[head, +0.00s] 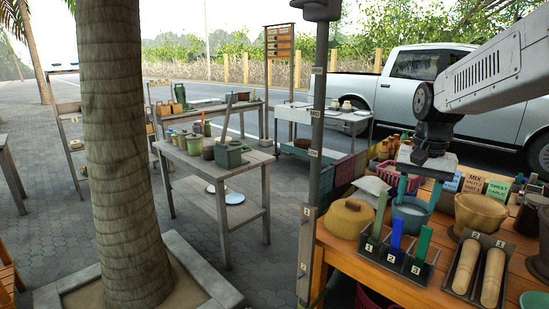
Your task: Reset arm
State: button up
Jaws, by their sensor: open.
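My arm comes in from the upper right, and my gripper (419,198) points down over the wooden worktable (345,252). Its teal fingers are apart, with nothing seen held between them. It is in front of or above a blue bucket (410,214) with pale contents; the exact gap cannot be told. A black rack (392,261) with slots marked 1, 2 and 3 stands nearer, holding upright green and blue tools (396,233).
A lidded tan pot (348,218), mortar-like bowl (479,213) and tray of two wooden rollers (477,270) crowd the worktable. A dark numbered post (312,150) rises at its left edge. A palm trunk (120,140) and side table (215,166) stand left, with open paving between.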

jog(key=s+a+f+n, duration=0.1)
jog(key=s+a+n, duration=0.2)
jog(key=s, duration=1)
jog(key=s+a+f+n+t, duration=0.1)
jog(key=s+a+n, duration=0.1)
jog(key=s, duration=1.2)
jog(key=shift+a+f+n, duration=0.15)
jog(key=shift+a+n, duration=0.25)
jog(key=shift+n, duration=0.2)
